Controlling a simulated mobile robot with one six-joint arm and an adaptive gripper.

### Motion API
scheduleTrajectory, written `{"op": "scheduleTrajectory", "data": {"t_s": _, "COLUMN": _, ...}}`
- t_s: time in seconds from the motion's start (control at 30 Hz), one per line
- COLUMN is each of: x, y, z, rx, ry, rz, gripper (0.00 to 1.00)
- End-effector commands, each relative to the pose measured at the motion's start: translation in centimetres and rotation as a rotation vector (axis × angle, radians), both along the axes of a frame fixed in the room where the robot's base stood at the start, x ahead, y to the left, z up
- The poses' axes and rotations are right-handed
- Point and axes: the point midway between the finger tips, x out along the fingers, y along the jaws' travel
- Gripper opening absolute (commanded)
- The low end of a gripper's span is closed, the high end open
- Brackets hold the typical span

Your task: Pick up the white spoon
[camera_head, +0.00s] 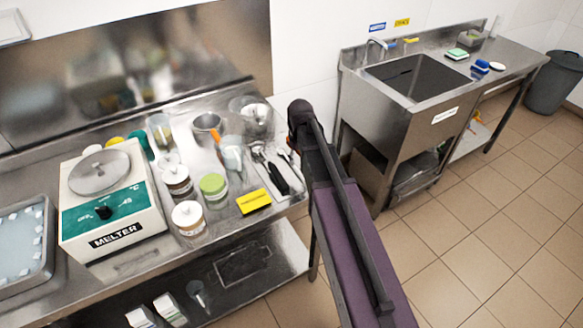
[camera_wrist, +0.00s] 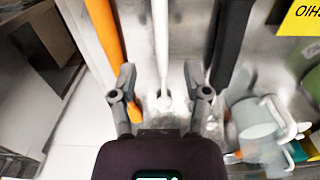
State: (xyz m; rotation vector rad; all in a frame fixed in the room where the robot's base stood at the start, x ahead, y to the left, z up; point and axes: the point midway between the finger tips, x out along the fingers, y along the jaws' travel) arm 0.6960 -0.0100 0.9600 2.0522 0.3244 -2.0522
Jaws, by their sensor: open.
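The white spoon (camera_wrist: 161,38) shows in the wrist view as a thin white handle running down from the top middle. It lies on the steel worktop between an orange handle (camera_wrist: 105,28) on the left and a black handle (camera_wrist: 230,40) on the right. My gripper (camera_wrist: 160,80) is open, with one finger on either side of the white spoon's line. I see no contact between fingers and spoon. The spoon's lower end is blurred near the gripper. In the head view my arm hides the gripper, and I cannot make out the spoon clearly among the utensils.
A pale jug (camera_wrist: 256,118) stands close to the gripper's right. A sink unit (camera_head: 410,110) stands to the right across a floor gap.

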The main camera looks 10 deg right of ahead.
Motion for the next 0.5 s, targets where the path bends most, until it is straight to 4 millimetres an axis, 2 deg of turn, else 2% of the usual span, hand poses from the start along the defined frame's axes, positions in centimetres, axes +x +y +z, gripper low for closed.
{"op": "scheduleTrajectory", "data": {"t_s": 0.5, "x": 0.2, "y": 0.3, "z": -3.2, "rx": 0.000, "ry": 0.000, "rz": 0.000, "gripper": 0.62}}
